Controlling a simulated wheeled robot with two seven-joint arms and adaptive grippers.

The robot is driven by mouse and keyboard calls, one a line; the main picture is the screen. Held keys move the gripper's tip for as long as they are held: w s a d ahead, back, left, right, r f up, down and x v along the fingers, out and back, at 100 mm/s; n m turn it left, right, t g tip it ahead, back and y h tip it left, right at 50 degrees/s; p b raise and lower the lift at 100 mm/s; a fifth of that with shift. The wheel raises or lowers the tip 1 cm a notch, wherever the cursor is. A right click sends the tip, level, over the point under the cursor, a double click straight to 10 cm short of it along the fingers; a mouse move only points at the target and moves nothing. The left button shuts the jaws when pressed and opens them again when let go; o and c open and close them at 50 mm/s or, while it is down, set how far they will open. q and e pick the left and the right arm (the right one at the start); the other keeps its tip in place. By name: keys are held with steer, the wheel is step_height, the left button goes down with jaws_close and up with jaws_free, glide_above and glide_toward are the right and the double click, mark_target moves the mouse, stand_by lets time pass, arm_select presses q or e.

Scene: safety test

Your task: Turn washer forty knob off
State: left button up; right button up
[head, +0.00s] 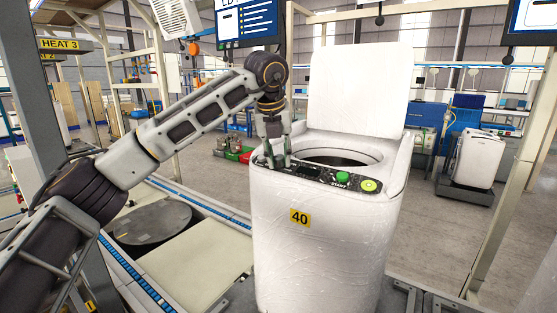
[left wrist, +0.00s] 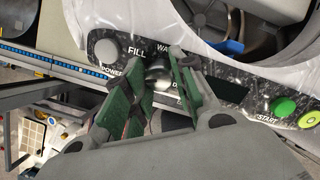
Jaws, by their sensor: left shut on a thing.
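The white top-loading washer (head: 325,255) carries a yellow "40" label and stands with its lid (head: 358,88) raised. Its dark control panel (head: 310,172) runs along the front top edge. My left gripper (head: 273,160) points down onto the panel's left end. In the left wrist view my left gripper (left wrist: 154,66) has its green-padded fingers on either side of a grey knob (left wrist: 158,70), shut on it. The fingers partly hide the knob, so its setting cannot be read. A "POWER" button (left wrist: 106,49) sits left of the fingers. My right gripper is out of view.
A green START button (head: 342,177) and a yellow-green button (head: 369,185) sit at the panel's right end. The open drum (head: 340,158) is behind the panel. A conveyor (head: 190,270) runs at left. Another white washer (head: 477,158) stands at right across open floor.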

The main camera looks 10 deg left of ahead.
arm_select(q)
steer(key=shift+r+n, duration=0.1)
steer(key=shift+n, duration=0.4)
steer(key=o, duration=1.1)
steer(key=shift+c, duration=0.2)
steer(key=v, duration=1.2)
